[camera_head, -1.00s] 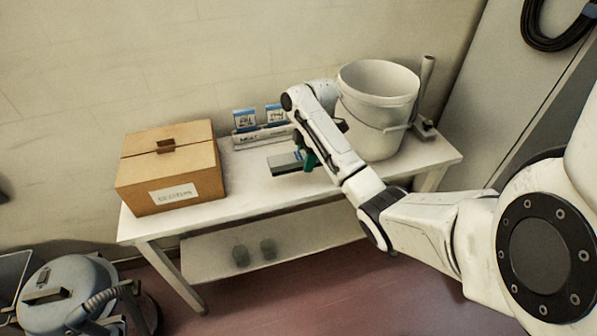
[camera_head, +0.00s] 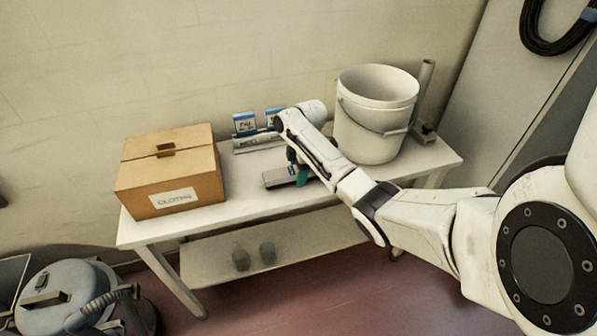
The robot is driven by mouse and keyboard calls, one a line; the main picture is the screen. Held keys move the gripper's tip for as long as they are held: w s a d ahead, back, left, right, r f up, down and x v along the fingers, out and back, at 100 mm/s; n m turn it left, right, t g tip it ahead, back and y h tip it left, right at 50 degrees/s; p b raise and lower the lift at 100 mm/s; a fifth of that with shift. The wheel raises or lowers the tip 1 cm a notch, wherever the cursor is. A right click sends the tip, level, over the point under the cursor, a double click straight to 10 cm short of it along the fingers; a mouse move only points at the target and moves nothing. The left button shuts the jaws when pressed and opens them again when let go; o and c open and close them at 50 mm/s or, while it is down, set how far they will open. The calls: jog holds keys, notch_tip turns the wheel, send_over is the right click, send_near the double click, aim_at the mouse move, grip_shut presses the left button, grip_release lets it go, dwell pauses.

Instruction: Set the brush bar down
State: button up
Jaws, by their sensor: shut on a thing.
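A grey bar with a dark lower edge, which I take for the brush bar (camera_head: 277,177), is at the middle of the white table (camera_head: 235,205). My gripper (camera_head: 301,176), with teal-green fingers, is shut on its right part. The bar lies roughly level, at or just above the tabletop; I cannot tell whether it touches. My arm and gripper hide its right end.
A cardboard box (camera_head: 172,182) stands on the left of the table. A white bucket (camera_head: 372,132) and an upright grey tube (camera_head: 424,92) stand on the right. A holder with blue labels (camera_head: 250,141) is at the back. Bare tabletop lies around the bar.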

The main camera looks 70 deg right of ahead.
jog(key=o, duration=1.2)
jog(key=shift+o, duration=0.2)
notch_tip(320, 180, up, 12)
jog(key=s+d, duration=0.1)
jog(key=a+f+m, duration=0.1)
jog(key=a+f, duration=0.3)
jog(key=a, duration=0.5)
jog(key=w+a+f+m, duration=0.1)
jog(key=a+f, duration=0.2)
jog(key=a, duration=0.6)
jog(key=a+f+m, duration=0.2)
jog(key=a+f, duration=0.2)
jog(key=a, duration=0.6)
jog(key=s+a+m, duration=0.2)
jog(key=s+a, duration=0.2)
jog(key=s, duration=0.5)
jog(key=s+a+m+h, duration=0.1)
jog(key=s+a+m, duration=0.1)
jog(key=s, duration=0.7)
jog(key=shift+a+f+m, duration=0.25)
jog(key=shift+a+m, duration=0.05)
jog(key=shift+a, duration=0.6)
